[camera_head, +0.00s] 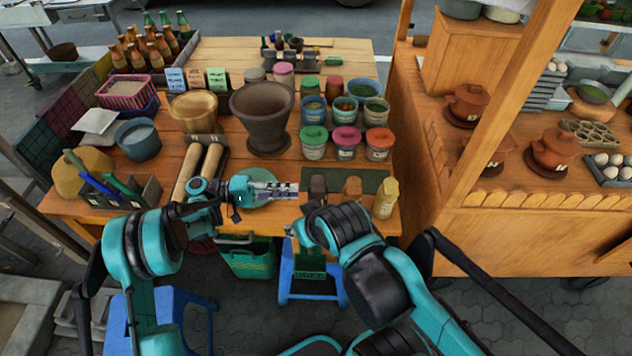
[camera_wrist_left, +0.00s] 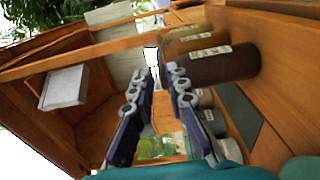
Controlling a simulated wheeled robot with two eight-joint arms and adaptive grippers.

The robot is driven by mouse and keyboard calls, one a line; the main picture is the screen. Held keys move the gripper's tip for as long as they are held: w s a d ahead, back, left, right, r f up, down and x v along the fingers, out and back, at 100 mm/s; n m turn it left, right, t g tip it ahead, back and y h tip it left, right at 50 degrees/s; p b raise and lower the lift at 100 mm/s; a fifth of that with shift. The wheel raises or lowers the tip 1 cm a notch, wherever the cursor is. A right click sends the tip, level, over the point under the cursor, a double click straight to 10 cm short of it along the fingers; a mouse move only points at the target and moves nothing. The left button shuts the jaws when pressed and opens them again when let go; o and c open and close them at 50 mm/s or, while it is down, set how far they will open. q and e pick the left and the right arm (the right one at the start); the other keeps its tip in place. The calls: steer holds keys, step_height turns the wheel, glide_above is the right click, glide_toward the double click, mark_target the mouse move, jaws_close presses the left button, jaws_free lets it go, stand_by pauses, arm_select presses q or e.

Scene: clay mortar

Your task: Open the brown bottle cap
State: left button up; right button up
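A dark brown bottle (camera_head: 318,185) stands near the front edge of the wooden table, with an orange-brown bottle (camera_head: 353,187) and a pale yellow bottle (camera_head: 386,198) to its right. My left gripper (camera_head: 292,190) is open and empty, its fingers pointing right toward the dark brown bottle. In the left wrist view, the left fingers (camera_wrist_left: 161,72) are apart with nothing between them. The dark bottle (camera_wrist_left: 228,65) and a tan bottle (camera_wrist_left: 192,40) lie to their right there. My right gripper (camera_head: 310,210) is mostly hidden by its own wrist at the table's front edge. The caps are too small to make out.
A dark clay mortar (camera_head: 262,118) stands behind. Lidded tubs (camera_head: 345,143) stand behind the bottles. A green plate (camera_head: 258,192) lies beneath the left gripper. A wooden cart post (camera_head: 505,110) rises at the right.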

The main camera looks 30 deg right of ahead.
arm_select(q)
steer(key=b+x, duration=0.3)
steer(key=x, duration=0.7)
steer(key=shift+s+d, duration=0.15)
steer(key=shift+s, duration=0.15)
steer(key=shift+s+d+r, duration=0.15)
steer(key=shift+s+d, duration=0.15)
steer(key=shift+d, duration=0.4)
jaws_close()
steer(key=shift+r, duration=0.1)
step_height(320, 180, up, 5)
steer(key=n, duration=1.7)
glide_above(327, 192)
steer(key=w+d, duration=0.2)
steer(key=d, duration=0.1)
steer(key=shift+w+d+f+n, duration=0.2)
steer(key=shift+w+n, duration=0.4)
steer(key=shift+n, duration=0.55)
steer(key=shift+w+d+f+n, duration=0.1)
steer(key=shift+w+d+n, duration=0.1)
steer(key=shift+w+n, duration=0.7)
steer(key=shift+s+n, duration=0.25)
steer(key=shift+n, duration=0.1)
